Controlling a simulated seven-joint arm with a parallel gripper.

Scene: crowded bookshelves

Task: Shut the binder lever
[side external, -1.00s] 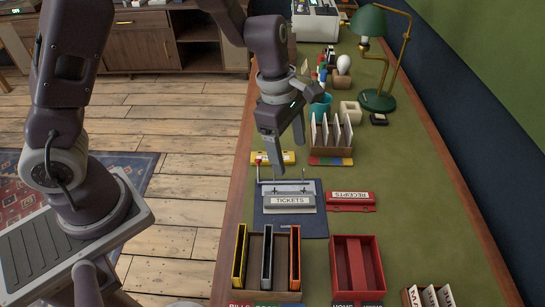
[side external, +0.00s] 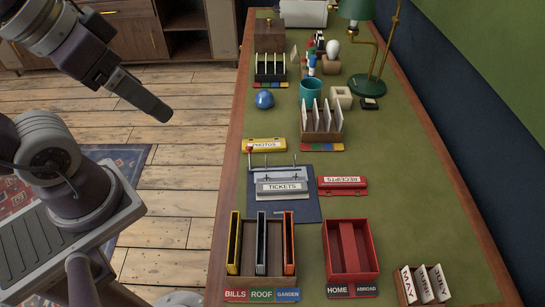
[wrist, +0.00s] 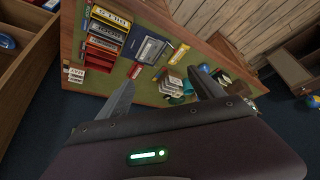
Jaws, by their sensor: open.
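The open binder (side external: 301,205) lies on the desk as a dark blue board with a grey "TICKETS" label block (side external: 282,187) and metal rings. A thin upright lever with a red tip (side external: 250,149) stands at its upper left corner, in front of the yellow "PHOTOS" binder. The binder also shows in the wrist view (wrist: 148,48), where the lever is too small to make out. My gripper (side external: 163,113) is off the desk to the left, above the wooden floor, well apart from the binder. In the wrist view its two fingers (wrist: 165,88) are spread with nothing between them.
The yellow "PHOTOS" binder (side external: 267,145) lies just behind, the red "RECEIPTS" binder (side external: 343,185) to the right. Sorter trays (side external: 350,275) stand in front. A card rack (side external: 322,138), teal cup (side external: 311,89) and green lamp (side external: 367,85) stand farther back.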

